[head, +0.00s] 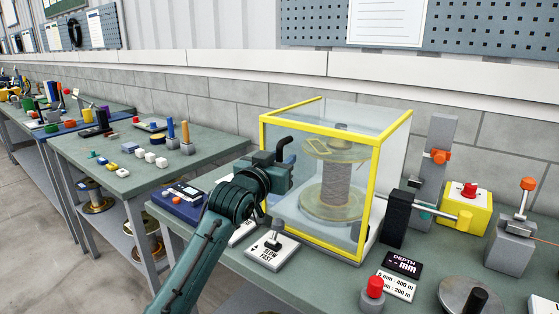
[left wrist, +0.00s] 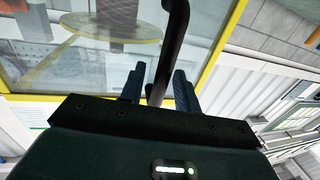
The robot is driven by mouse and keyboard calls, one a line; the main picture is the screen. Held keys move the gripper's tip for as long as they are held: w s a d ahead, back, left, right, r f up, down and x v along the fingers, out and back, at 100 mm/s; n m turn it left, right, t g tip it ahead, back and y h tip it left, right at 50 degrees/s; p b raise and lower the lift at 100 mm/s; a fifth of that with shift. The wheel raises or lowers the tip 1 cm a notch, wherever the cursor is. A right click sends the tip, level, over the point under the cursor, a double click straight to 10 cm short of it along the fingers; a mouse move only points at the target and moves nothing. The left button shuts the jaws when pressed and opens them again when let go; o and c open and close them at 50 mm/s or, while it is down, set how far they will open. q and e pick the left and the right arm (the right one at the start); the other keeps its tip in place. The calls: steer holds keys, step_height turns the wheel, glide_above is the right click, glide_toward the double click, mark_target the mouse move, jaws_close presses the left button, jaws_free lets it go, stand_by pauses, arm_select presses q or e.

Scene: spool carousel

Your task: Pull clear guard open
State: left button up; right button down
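The clear guard (head: 390,150) is a box of see-through panels with yellow edges, standing shut over a grey spool (head: 335,185) on the bench. Its black handle (head: 286,147) sticks out at the left front edge. My left gripper (head: 280,168) is at this handle, in front of the guard's left side. In the left wrist view the handle (left wrist: 173,35) runs between the two fingers (left wrist: 159,88). The fingers look apart, with narrow gaps beside the handle. The guard panel (left wrist: 65,45) and spool lie beyond. My right gripper is not in view.
A SLOW/FAST lever plate (head: 272,250) lies just in front of the guard. A yellow box with a red button (head: 467,210) is to the right. A blue device (head: 181,200) lies left.

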arm_select(q)
jaws_close()
stand_by(0.3)
